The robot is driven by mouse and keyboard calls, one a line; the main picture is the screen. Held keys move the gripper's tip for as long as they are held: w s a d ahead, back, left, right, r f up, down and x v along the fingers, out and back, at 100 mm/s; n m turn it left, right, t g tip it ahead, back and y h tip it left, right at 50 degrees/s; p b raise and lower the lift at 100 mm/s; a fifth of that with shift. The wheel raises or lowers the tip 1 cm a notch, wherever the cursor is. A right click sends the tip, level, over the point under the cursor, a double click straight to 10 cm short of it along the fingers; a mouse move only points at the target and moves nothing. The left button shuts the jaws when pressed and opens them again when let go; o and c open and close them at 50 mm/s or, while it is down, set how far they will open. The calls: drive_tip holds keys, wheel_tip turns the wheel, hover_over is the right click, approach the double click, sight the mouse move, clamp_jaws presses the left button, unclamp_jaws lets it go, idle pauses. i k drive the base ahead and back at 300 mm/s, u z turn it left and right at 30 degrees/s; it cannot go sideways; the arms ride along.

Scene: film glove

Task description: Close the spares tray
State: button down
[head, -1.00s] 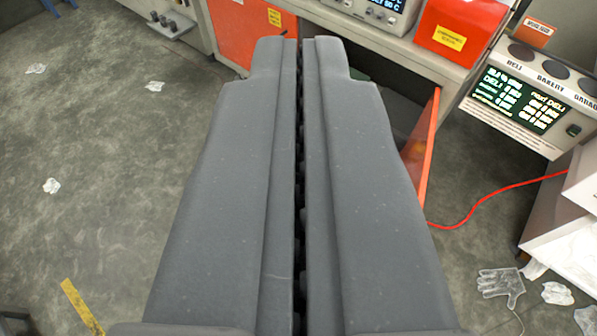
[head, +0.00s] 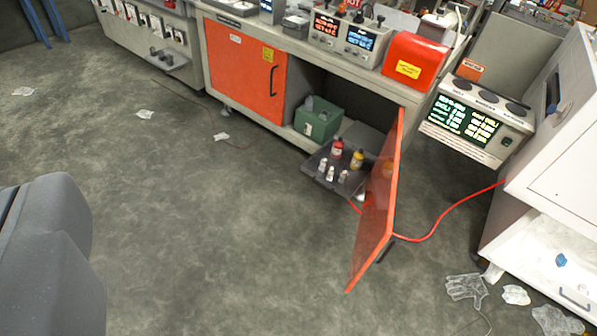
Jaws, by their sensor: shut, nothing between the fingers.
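A dark tray (head: 312,172) sticks out of the open compartment under the bench, near the middle of the head view. It carries a red bottle (head: 336,150), a yellow bottle (head: 356,161) and several small white bottles (head: 329,172). The open orange door (head: 374,215) stands just right of the tray and hides part of that side. I see no label naming it the spares tray. Part of my gripper (head: 48,258) shows as a grey block at the lower left edge, well away from the tray. It is shut and empty; its fingertips are not clearly shown.
A green box (head: 318,118) stands inside the compartment. A closed orange door (head: 243,77) is left of it. A red cable (head: 440,222) crosses the floor behind the open door. A white cabinet (head: 545,130) stands at the right. The floor (head: 220,220) before the tray is clear.

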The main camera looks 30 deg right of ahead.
sight(356, 178)
drive_tip(key=i, duration=1.25)
drive_tip(key=z, duration=0.75)
drive_tip(key=i, duration=1.4)
drive_tip(key=z, duration=0.8)
